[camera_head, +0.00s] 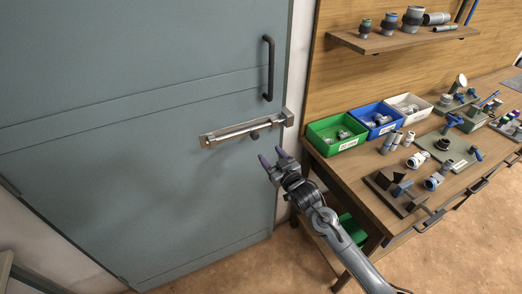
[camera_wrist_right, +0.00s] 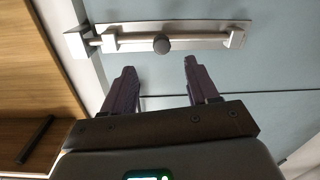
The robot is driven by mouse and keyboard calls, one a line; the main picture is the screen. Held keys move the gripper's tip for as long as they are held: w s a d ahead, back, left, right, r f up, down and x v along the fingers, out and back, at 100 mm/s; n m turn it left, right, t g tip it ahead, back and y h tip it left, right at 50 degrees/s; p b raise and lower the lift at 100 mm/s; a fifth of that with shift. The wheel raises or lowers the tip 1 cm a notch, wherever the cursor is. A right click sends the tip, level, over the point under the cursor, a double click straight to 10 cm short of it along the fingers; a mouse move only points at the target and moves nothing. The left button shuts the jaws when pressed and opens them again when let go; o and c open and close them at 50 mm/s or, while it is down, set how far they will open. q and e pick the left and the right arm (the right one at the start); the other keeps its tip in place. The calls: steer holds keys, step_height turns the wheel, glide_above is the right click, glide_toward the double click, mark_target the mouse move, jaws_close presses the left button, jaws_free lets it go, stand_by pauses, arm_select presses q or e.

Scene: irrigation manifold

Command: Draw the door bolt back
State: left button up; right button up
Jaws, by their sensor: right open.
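The door bolt (camera_head: 232,131) is a light metal rod on a backplate, fixed across the grey-blue door (camera_head: 130,150) near its right edge. Its dark round knob (camera_head: 254,135) sticks out from the rod; in the right wrist view the knob (camera_wrist_right: 161,44) is near the middle of the plate. The rod reaches to the keeper (camera_head: 288,117) on the door frame, also seen in the right wrist view (camera_wrist_right: 75,42). My right gripper (camera_head: 271,156) is open and empty, just below the bolt and apart from it. In the right wrist view its fingers (camera_wrist_right: 159,70) point toward the knob. My left gripper is out of view.
A black door handle (camera_head: 268,68) stands above the bolt. To the right, a wooden workbench (camera_head: 335,166) carries green (camera_head: 325,148), blue (camera_head: 376,134) and white bins and several fittings. A shelf (camera_head: 385,42) hangs above it. The door surface left of my gripper is clear.

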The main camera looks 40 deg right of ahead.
mark_target(256, 137)
steer(key=b+x, duration=0.1)
steer(key=x, duration=0.9)
steer(key=shift+a+r+b, duration=0.15)
steer(key=shift+r+b, duration=0.1)
steer(key=shift+b, duration=0.1)
steer(key=shift+w, duration=0.75)
steer(key=shift+c, duration=0.2)
jaws_close()
